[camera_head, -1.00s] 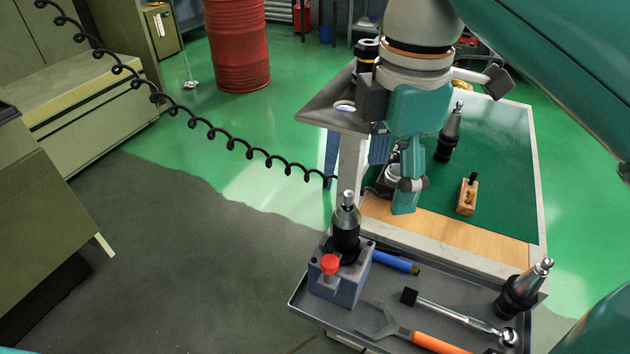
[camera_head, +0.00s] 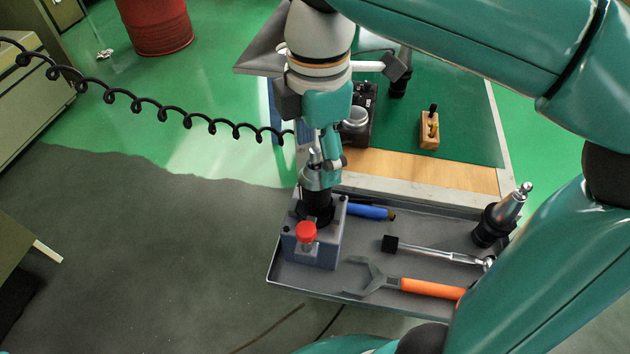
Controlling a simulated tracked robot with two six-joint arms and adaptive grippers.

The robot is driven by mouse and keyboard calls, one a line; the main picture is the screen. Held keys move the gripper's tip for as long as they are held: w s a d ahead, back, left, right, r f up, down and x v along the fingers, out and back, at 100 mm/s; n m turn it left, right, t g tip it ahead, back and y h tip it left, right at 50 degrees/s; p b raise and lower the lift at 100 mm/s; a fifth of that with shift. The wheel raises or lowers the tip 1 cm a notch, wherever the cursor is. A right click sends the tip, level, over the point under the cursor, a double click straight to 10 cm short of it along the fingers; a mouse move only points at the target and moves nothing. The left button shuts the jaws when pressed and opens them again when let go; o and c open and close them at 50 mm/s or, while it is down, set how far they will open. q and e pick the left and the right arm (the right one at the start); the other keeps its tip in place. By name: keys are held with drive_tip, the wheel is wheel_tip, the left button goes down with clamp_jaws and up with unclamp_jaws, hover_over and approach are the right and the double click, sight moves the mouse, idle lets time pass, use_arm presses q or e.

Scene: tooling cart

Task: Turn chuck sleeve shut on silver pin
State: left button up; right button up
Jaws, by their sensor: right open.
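The chuck (camera_head: 318,198) stands upright in a blue-grey holding block with a red knob (camera_head: 306,232), at the left end of the grey tray. Its silver sleeve (camera_head: 318,178) and the tip of the silver pin (camera_head: 315,155) show just above the black body. My right gripper (camera_head: 325,165) points down at the top of the chuck, its teal fingers open around or just beside the sleeve and pin. I cannot tell whether the fingers touch the sleeve, as they partly hide it. My left gripper is not in view.
The grey tray (camera_head: 355,292) also holds an orange-handled wrench (camera_head: 430,288), a ratchet (camera_head: 435,250), a blue-handled tool (camera_head: 370,212) and another tool holder (camera_head: 500,215). Behind it, a green-topped bench (camera_head: 465,120) carries a small wooden block (camera_head: 429,130). A coiled black cable (camera_head: 150,111) hangs at left.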

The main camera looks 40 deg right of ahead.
sight(317, 179)
wheel_tip(317, 179, down, 6)
drive_tip(key=shift+r+b, duration=0.1)
drive_tip(key=shift+b, duration=0.25)
drive_tip(key=shift+c, duration=0.3)
drive_tip(key=c, duration=1.1)
drive_tip(key=shift+a, duration=0.15)
